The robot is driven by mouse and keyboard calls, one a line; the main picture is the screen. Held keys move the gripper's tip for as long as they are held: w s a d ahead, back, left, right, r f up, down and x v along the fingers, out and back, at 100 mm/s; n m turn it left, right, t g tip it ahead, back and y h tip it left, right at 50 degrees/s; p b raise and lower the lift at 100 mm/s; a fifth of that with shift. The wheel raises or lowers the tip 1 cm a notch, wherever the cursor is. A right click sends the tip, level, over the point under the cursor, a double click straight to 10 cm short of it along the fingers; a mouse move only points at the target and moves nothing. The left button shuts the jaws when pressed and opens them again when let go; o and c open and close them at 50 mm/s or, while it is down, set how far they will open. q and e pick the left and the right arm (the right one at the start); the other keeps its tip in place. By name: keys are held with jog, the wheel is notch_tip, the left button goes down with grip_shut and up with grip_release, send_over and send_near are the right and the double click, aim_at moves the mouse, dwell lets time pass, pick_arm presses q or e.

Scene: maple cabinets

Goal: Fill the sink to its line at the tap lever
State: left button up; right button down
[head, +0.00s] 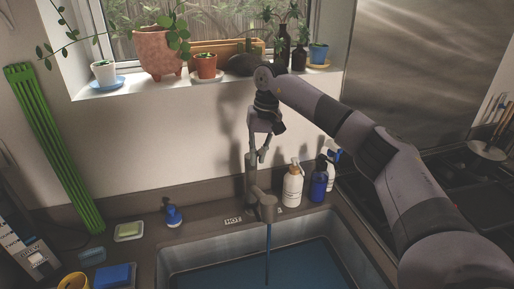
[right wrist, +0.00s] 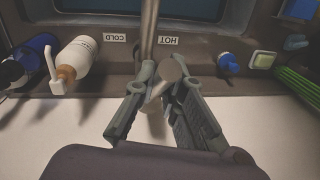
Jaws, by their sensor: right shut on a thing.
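The grey tap (head: 251,182) stands at the back edge of the sink (head: 172,254). A thin stream of water (head: 268,245) falls from its spout (head: 267,207). Dark blue water (head: 235,272) covers the part of the basin in view; I cannot make out a fill line. My right gripper (head: 263,148) reaches down over the top of the tap. In the right wrist view my right gripper (right wrist: 155,98) is shut on the pale, rounded tap lever (right wrist: 171,71), between its fingers. My left gripper is not in view.
HOT (head: 233,220) and COLD labels flank the tap; COLD (right wrist: 115,37) reads in the wrist view. A white pump bottle (head: 293,184) and blue bottle (head: 319,180) stand close right. Potted plants (head: 158,52) line the sill above.

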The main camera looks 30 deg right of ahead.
jog(key=shift+w+r+g+p, duration=0.3)
jog(key=shift+r+p, duration=0.15)
jog(key=shift+p, duration=0.1)
jog(key=shift+d, duration=0.1)
jog(key=shift+w+g+p, duration=0.15)
jog(key=shift+g+p, duration=0.15)
jog(key=shift+p, duration=0.15)
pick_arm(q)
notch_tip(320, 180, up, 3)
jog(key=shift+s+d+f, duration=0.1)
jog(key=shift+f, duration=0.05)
pick_arm(e)
jog(key=c, duration=1.6)
grip_release()
jog(key=shift+c, duration=0.2)
